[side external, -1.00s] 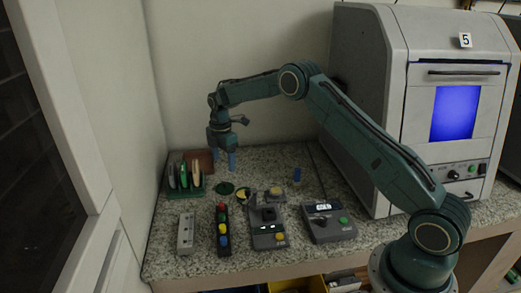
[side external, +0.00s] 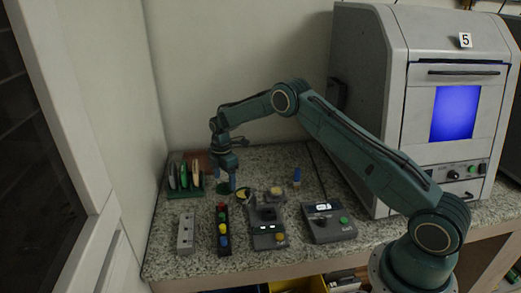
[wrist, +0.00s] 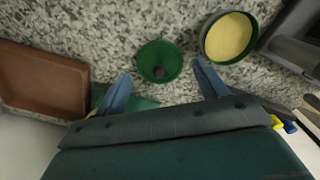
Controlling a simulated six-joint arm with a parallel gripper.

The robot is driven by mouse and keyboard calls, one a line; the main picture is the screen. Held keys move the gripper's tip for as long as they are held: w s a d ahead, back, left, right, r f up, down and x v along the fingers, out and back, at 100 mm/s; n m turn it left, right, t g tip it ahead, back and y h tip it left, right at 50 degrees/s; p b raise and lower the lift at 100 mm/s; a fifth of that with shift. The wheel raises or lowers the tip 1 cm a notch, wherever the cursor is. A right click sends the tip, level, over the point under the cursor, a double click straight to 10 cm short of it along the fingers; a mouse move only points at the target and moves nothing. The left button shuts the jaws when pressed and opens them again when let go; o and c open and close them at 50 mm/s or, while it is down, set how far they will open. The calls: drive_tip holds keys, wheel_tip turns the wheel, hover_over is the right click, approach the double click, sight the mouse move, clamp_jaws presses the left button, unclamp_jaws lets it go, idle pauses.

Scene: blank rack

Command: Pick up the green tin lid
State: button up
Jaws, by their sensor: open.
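The green tin lid (wrist: 160,60) lies flat on the speckled counter, round with a dark knob in its middle. In the side view the lid (side external: 221,188) is partly hidden by my gripper (side external: 229,182), which points down low over it. In the wrist view my gripper (wrist: 163,88) is open, its two blue fingers spread wide. The lid shows between and just beyond the fingertips, with nothing held. I cannot tell the exact height of the fingertips above the counter.
A round green-rimmed tin with yellow inside (wrist: 230,38) sits close right of the lid. A brown tray (wrist: 40,82) lies to the left. A green rack with upright pieces (side external: 186,188) stands left of my gripper. Button boxes (side external: 268,228) stand in front. A large grey machine (side external: 420,60) stands right.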

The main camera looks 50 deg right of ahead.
sight(225, 186)
drive_tip(key=shift+f, duration=1.15)
drive_tip(key=c, duration=0.7)
